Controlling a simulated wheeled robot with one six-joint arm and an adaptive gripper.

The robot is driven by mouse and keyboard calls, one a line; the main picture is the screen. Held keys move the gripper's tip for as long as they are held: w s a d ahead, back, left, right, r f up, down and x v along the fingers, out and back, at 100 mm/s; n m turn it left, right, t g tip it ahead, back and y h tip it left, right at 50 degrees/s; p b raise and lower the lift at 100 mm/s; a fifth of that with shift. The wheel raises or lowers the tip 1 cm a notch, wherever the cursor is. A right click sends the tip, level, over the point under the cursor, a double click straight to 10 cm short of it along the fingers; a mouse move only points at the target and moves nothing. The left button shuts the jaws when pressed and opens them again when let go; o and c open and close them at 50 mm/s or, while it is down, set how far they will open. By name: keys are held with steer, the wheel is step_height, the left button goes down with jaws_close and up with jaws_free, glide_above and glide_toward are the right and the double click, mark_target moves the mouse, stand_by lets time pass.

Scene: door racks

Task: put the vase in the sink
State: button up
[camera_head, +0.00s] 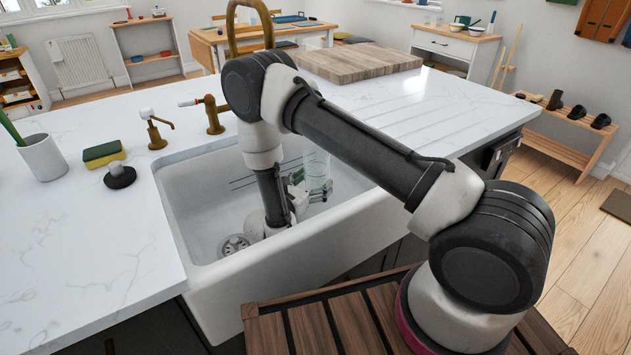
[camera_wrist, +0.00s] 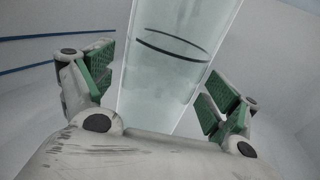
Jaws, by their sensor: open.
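The vase (camera_head: 318,168) is a clear glass cylinder standing in the white sink (camera_head: 268,278), near its right side. In the wrist view the vase (camera_wrist: 172,65) rises between the two green-padded fingers, with a dark ring line across it. My gripper (camera_head: 297,188) is down inside the sink, beside the vase. In the wrist view my gripper (camera_wrist: 158,90) is open, with a finger on each side of the vase and a visible gap at least on the right. The vase's lower end is hidden behind my gripper's body in the wrist view.
The sink's front wall and rim stand close around my arm. A brass faucet (camera_head: 232,28) rises behind the sink. A brass tap (camera_head: 214,116), a soap dispenser (camera_head: 155,130), a sponge (camera_head: 104,153) and a white cup (camera_head: 42,158) stand on the counter. A wooden board (camera_head: 358,62) lies behind.

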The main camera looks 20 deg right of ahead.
steer(key=v, duration=0.6)
steer(key=shift+s+a, duration=0.15)
steer(key=shift+s, duration=0.05)
